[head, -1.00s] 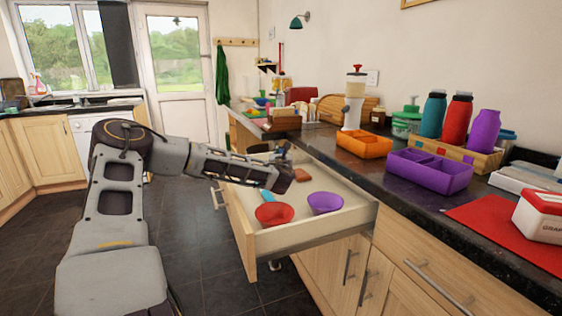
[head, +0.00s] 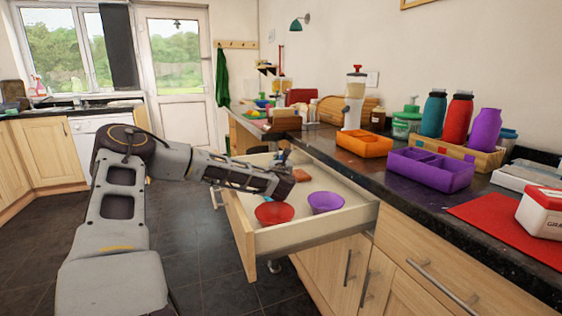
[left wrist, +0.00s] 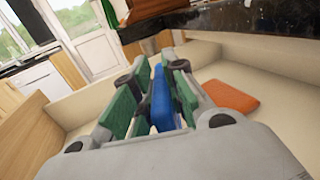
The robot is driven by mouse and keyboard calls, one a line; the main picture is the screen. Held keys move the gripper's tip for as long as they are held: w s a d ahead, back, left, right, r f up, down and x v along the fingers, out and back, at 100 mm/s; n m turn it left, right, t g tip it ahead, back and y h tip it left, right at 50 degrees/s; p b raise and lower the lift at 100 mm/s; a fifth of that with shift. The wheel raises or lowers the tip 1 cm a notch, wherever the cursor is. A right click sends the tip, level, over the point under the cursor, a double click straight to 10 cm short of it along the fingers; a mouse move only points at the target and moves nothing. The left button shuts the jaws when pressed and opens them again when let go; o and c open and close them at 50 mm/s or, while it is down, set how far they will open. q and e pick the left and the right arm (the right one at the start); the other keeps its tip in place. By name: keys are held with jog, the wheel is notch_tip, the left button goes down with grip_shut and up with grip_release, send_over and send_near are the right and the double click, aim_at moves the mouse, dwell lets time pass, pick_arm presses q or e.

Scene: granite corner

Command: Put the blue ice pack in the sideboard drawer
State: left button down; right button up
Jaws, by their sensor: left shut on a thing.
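The blue ice pack (left wrist: 161,98) is upright between the green-padded fingers of my left gripper (left wrist: 155,95) in the left wrist view. My left gripper (head: 284,180) is shut on it. In the head view the gripper is over the open sideboard drawer (head: 322,229) and hides most of the pack. The drawer's pale inside also shows in the left wrist view (left wrist: 285,110). I cannot tell whether the pack touches the drawer floor. My right gripper is in neither view.
In the drawer are a red bowl (head: 274,213), a purple bowl (head: 325,202) and a flat orange thing (left wrist: 231,97) beside the gripper. The dark counter (head: 405,205) above holds an orange tray (head: 364,144), a purple divided tray (head: 430,170) and several bottles.

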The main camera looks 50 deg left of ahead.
pick_arm(q)
jog(key=shift+f, duration=0.2)
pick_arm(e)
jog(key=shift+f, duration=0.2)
pick_arm(q)
jog(key=c, duration=1.5)
grip_release()
jog(key=shift+o, duration=0.2)
jog(key=shift+r, duration=0.25)
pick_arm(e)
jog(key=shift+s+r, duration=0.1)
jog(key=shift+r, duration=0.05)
